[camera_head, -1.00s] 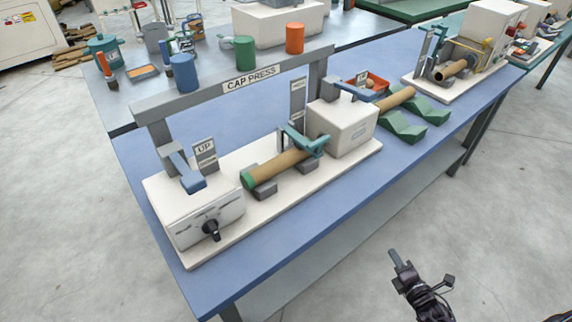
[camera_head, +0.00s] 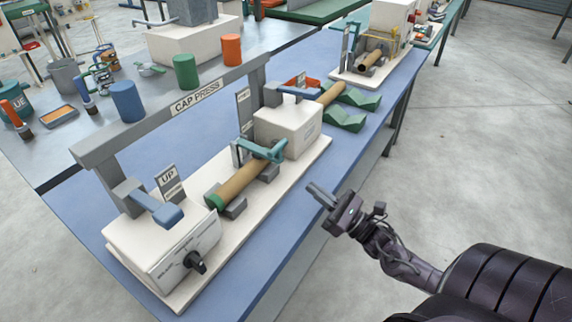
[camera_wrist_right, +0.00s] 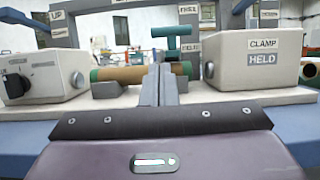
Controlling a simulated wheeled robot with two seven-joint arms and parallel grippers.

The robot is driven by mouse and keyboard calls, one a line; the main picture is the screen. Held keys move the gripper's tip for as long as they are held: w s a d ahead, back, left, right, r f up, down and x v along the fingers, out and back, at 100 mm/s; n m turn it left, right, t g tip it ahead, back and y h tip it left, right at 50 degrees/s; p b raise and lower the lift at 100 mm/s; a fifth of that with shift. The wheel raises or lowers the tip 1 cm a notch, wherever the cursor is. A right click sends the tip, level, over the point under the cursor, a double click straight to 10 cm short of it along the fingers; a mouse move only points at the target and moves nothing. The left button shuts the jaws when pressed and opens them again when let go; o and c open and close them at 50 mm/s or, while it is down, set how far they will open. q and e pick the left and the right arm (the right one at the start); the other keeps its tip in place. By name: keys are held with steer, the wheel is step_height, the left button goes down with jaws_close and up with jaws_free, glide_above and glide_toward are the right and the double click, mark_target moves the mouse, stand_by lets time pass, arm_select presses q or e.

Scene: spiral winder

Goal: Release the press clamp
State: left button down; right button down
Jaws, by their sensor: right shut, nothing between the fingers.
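The cap press holds a brown tube (camera_head: 243,182) with a green end, lying on grey cradles. A teal clamp (camera_head: 264,151) sits across the tube; it also shows in the wrist view (camera_wrist_right: 172,46). The white box at the tube's far end (camera_head: 287,130) has a blue-handled lever (camera_head: 290,91) on top. In the wrist view its front carries a CLAMP label (camera_wrist_right: 264,44) and a HELD label (camera_wrist_right: 263,59). My right gripper (camera_head: 318,194) is shut and empty, in front of the press, apart from clamp and lever. My left gripper is not in view.
The near white box has a black knob (camera_head: 195,262) and another blue-handled lever (camera_head: 152,204) beside an UP sign. A grey crossbar (camera_head: 170,112) spans above the press at the back. Green V-blocks (camera_head: 345,117) stand beyond. The floor in front is clear.

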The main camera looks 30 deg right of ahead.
steer(key=shift+w+a+r, duration=0.15)
steer(key=shift+w+r, duration=0.05)
steer(key=shift+w, duration=0.1)
steer(key=shift+p+x, duration=1.05)
steer(key=shift+x, duration=3.65)
steer(key=shift+a+f, duration=0.1)
steer(key=shift+f, duration=0.05)
